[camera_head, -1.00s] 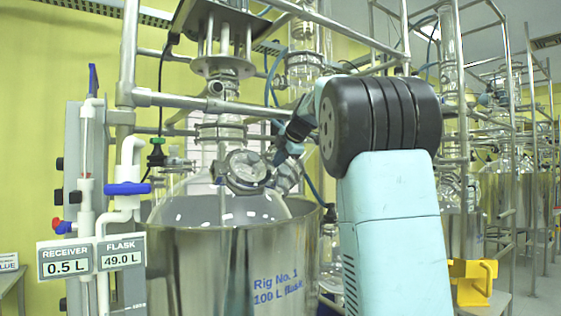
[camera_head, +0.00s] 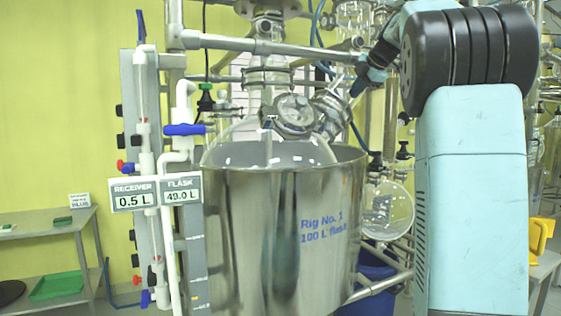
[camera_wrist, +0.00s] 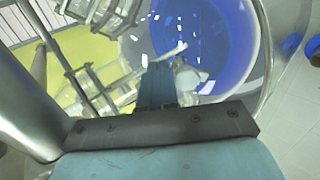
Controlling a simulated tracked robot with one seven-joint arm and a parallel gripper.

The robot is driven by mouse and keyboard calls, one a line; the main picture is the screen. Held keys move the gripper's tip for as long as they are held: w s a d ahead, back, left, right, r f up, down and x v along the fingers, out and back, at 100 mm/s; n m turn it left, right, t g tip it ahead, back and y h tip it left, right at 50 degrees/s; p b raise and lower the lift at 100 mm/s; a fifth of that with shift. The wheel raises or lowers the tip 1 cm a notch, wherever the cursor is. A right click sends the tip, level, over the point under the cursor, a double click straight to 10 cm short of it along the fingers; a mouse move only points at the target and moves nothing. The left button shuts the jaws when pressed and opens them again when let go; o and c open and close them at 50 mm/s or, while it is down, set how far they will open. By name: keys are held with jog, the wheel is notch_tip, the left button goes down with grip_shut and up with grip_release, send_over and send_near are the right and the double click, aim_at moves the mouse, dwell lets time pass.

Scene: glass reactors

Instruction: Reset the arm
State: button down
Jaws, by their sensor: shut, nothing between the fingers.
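My arm stands at the right of the head view, with its big black joint and pale blue link close to the camera. My gripper (camera_wrist: 157,82) shows in the wrist view as narrow blue fingers, shut and empty. A blue round vessel (camera_wrist: 232,45) lies below and beyond the fingertips, seen through clear glass. The steel vessel marked Rig No. 1 (camera_head: 240,240) holds a clear glass flask (camera_head: 235,145) with capped necks, left of my arm.
Metal rails (camera_head: 240,45) and glassware surround the arm. The receiver and flask readouts (camera_head: 157,193) hang left of the vessel. A steel side table (camera_head: 40,222) stands at the far left. A yellow holder (camera_head: 540,237) is at the right edge.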

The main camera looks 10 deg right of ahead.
jog(key=s+a+f+m+g, duration=0.1)
jog(key=s+a+f+m, duration=0.5)
jog(key=s+f, duration=0.5)
jog(key=s+a+f+m+g+h, duration=0.1)
jog(key=s+a+f+m, duration=0.4)
jog(key=s+f, duration=0.6)
jog(key=s+a+f+m+g+h, duration=0.1)
jog(key=s+a+f+m, duration=0.5)
jog(key=s, duration=1.2)
notch_tip(320, 180, down, 6)
jog(key=m+g, duration=0.1)
jog(key=m, duration=0.2)
jog(key=shift+s+a+r+m, duration=0.15)
jog(key=shift+a+r+m, duration=0.1)
jog(key=shift+a+m, duration=0.05)
